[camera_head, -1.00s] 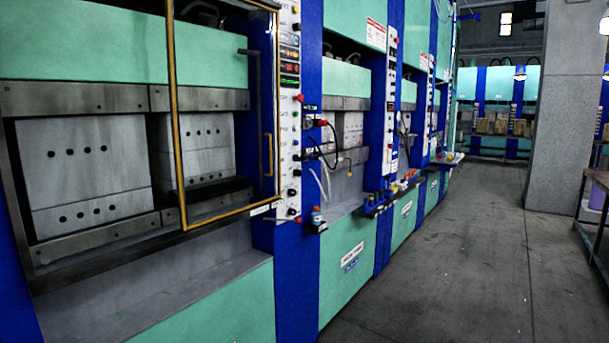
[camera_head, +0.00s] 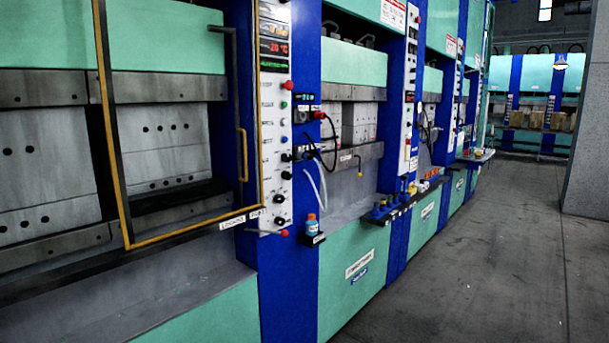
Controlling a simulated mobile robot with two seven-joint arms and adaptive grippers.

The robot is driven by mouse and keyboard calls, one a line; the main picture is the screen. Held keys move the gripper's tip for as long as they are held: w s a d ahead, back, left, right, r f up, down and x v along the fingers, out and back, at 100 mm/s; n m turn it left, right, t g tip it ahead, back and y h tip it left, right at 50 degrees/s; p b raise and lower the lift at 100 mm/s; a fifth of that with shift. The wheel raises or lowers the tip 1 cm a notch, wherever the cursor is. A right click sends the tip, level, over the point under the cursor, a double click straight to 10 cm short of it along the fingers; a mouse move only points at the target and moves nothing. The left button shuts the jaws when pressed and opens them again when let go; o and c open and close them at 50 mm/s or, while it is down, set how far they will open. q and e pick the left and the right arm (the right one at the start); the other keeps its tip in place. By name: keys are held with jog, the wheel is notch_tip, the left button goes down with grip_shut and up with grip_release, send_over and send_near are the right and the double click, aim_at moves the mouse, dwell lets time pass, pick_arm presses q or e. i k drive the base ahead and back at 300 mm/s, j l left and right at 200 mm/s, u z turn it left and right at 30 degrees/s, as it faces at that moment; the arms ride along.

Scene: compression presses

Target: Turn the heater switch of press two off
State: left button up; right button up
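A row of green and blue presses runs along the left side. The nearest press has a white control panel (camera_head: 274,120) with displays, a red button (camera_head: 288,84) and several dark knobs (camera_head: 280,198). A second press stands beyond it with its own narrow control panel (camera_head: 410,85), and more presses follow. Which panel belongs to press two cannot be read. The heater switch cannot be told apart from the other knobs, and its position is not readable. Neither of my grippers is in view.
A yellow-framed guard door (camera_head: 243,155) stands before the nearest press. A small blue bottle (camera_head: 312,225) stands on a ledge, and a shelf with blue items (camera_head: 382,210) juts out farther on. The grey floor (camera_head: 470,270) is clear on the right, up to a concrete pillar (camera_head: 588,130).

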aim_at(284, 174)
jog(key=i+l, duration=0.8)
